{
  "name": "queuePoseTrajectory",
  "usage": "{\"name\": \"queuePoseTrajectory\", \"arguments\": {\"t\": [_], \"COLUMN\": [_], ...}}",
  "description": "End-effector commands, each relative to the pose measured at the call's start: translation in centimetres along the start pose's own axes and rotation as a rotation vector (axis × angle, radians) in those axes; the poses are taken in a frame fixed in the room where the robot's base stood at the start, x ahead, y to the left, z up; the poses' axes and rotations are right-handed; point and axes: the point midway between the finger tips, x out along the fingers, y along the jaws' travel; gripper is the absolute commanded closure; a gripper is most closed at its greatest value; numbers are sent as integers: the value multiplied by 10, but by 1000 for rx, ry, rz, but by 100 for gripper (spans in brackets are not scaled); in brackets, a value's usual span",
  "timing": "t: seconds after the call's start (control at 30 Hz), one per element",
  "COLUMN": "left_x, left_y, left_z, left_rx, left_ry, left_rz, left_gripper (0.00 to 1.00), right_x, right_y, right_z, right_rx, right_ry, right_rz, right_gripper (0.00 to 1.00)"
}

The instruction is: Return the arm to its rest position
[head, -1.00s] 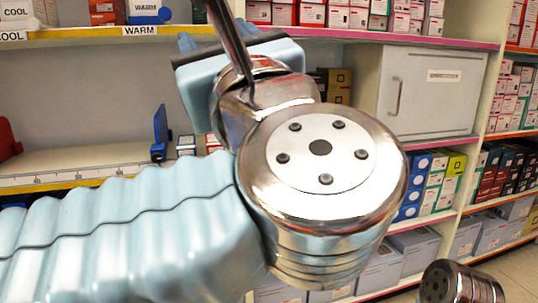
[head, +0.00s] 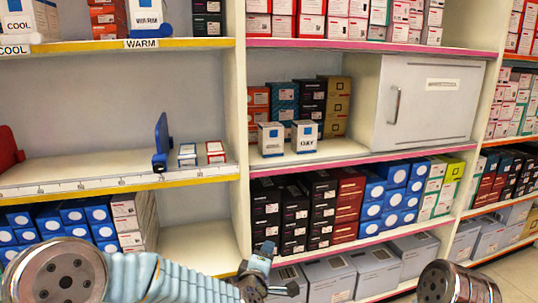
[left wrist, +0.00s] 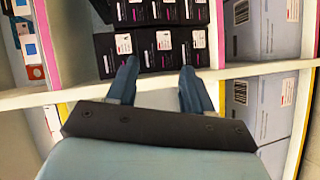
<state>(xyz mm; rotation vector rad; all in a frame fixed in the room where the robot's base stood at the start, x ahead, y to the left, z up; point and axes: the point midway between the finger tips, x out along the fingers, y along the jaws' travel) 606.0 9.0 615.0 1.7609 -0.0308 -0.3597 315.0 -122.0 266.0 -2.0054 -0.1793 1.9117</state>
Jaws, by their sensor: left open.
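My left arm runs along the bottom of the head view from the left. My left gripper (head: 279,268) is low in front of the lower shelves, its fingers pointing right. In the left wrist view, the gripper (left wrist: 160,84) shows two blue fingers spread apart with nothing between them. Dark boxes (left wrist: 155,45) on a shelf lie beyond the fingertips. A metal joint of mine shows at the bottom right of the head view; my right gripper is not in view.
Shelves of boxes fill the back. Two small white boxes (head: 271,139) (head: 304,136) stand on the middle shelf beside a closed white cabinet (head: 425,100). A blue divider (head: 161,143) and a red one (head: 8,148) stand on the left shelf. Open floor (head: 515,275) shows at the lower right.

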Motion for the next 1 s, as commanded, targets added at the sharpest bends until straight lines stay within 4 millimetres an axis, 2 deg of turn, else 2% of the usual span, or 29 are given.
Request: {"name": "queuePoseTrajectory", "arguments": {"t": [0.03,0.13,0.2,0.27,0.3,0.4,0.43,0.5,0.6,0.7,1.0], "left_x": [0,-14,-34,-59,-78,-129,-144,-176,-210,-226,-230], "left_y": [-44,-132,-190,-237,-266,-324,-337,-361,-381,-390,-391], "left_z": [-1,2,4,7,10,16,19,23,28,30,31], "left_rx": [83,255,360,439,485,571,590,622,647,658,662], "left_ry": [-43,-168,-274,-377,-451,-636,-689,-799,-912,-970,-983], "left_rz": [-92,-266,-381,-473,-528,-642,-667,-712,-749,-762,-764], "left_gripper": [49,49,49,49,49,49,49,49,49,49,49], "right_x": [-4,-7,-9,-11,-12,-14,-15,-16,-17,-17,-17], "right_y": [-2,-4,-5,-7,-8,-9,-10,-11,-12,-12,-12], "right_z": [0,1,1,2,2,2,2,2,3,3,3], "right_rx": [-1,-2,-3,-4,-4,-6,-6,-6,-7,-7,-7], "right_ry": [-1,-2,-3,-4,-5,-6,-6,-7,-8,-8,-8], "right_rz": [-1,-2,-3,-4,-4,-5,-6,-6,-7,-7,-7], "right_gripper": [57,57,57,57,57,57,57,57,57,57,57]}}
